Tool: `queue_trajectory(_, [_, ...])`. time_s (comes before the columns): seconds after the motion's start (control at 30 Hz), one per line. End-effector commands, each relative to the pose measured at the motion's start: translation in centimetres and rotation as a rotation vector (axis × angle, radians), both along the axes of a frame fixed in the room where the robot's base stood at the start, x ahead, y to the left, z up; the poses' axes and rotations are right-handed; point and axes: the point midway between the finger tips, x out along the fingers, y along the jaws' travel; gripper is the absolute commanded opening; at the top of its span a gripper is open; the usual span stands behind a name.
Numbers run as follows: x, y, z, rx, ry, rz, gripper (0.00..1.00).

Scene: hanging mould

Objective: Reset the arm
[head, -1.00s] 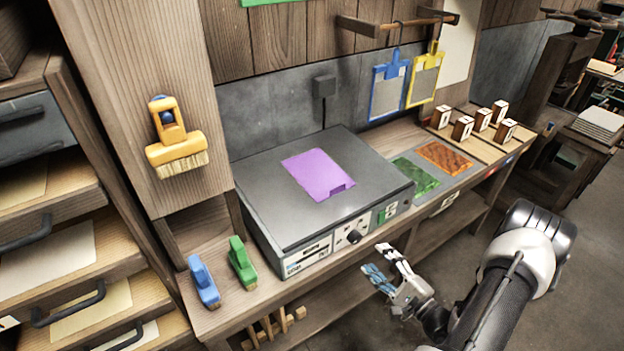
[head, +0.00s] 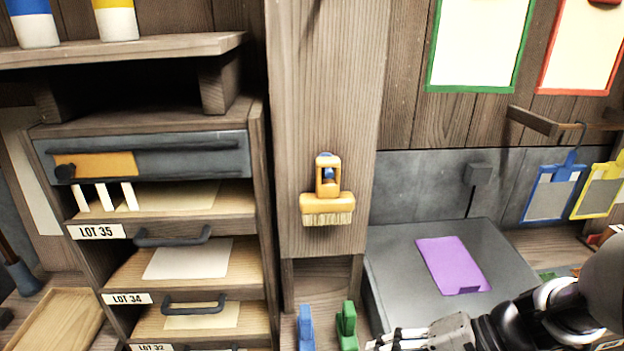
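My gripper (head: 388,344) is at the bottom edge of the head view, in front of the grey box-shaped unit (head: 400,262) on the bench. Its fingers are partly cut off by the frame, so I cannot tell how far apart they are. No object shows in it. My arm reaches in from the lower right. A purple sheet (head: 452,264) lies on top of the grey unit, beyond my gripper.
A blue-handled tool (head: 305,328) and a green-handled tool (head: 347,327) stand left of my gripper. A yellow brush (head: 327,207) hangs on the post. A drawer rack (head: 190,207) is at left. Blue (head: 551,193) and yellow (head: 597,190) clipboards hang at right.

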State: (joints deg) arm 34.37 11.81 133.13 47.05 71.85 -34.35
Motion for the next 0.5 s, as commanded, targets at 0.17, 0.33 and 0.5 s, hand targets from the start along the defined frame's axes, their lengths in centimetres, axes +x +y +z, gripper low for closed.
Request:
queue_trajectory(0.17, [-4.3, 1.9, 2.0, -0.31, -0.043, 0.192, 0.54])
queue_trajectory(0.33, [-7.1, 1.4, 3.8, -0.601, -0.156, 0.293, 0.54])
queue_trajectory(0.5, [-8.3, 0.3, 5.9, -0.833, -0.324, 0.325, 0.54])
